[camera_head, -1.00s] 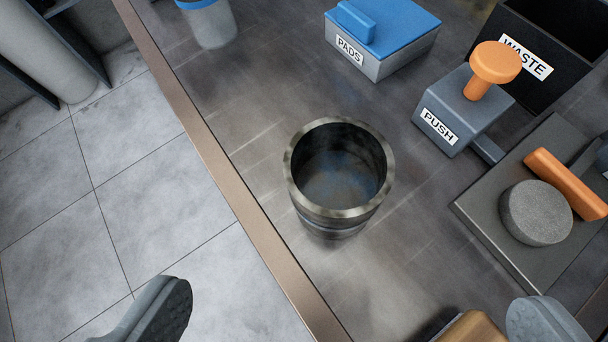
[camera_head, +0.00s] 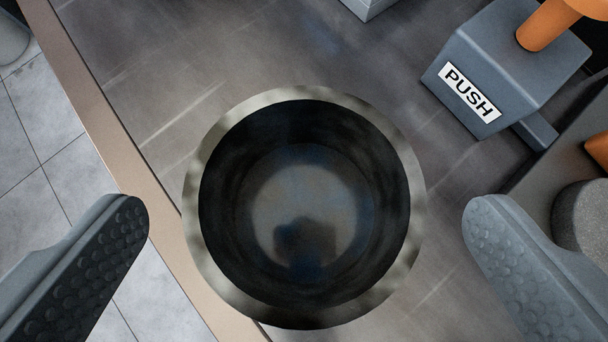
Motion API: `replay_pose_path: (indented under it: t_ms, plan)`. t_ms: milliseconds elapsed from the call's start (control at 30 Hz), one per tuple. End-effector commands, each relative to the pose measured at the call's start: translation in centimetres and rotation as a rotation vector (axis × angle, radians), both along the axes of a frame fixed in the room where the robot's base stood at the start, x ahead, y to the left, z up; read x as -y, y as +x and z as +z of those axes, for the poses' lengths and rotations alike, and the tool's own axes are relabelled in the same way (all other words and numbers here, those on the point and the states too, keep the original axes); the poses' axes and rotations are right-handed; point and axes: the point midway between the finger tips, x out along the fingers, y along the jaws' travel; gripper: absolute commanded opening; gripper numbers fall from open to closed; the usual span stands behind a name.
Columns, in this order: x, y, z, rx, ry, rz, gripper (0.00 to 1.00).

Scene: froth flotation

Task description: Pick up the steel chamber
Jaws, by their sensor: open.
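The steel chamber (camera_head: 402,275) is a round, open-topped metal cup with a thick worn rim and a dark inside. It stands upright on the grey bench and fills the middle of the view. I look almost straight down into it, and it looks empty. My gripper (camera_head: 305,215) is open, with one grey studded finger to the left of the chamber and one to the right. There is a gap between each finger and the rim, so neither touches it. The chamber's outer wall is mostly hidden under the rim.
A grey block marked PUSH (camera_head: 500,70) with an orange knob (camera_head: 548,25) stands at the upper right. A grey round pad (camera_head: 585,220) lies behind the right finger. The bench edge (camera_head: 110,140) runs close along the left, with tiled floor beyond.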

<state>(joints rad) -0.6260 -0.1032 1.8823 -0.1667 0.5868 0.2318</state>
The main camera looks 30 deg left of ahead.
Motion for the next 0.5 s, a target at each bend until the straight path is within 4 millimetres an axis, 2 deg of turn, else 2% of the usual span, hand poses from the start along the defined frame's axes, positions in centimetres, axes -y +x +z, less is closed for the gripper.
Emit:
replay_pose_path:
  t_ms: [200,500]
  plan:
    - [-1.1,1.9,-2.1,-0.002,-0.002,-0.001,1.0]
    - [-1.3,2.3,-2.5,-0.001,0.0,0.0,0.98]
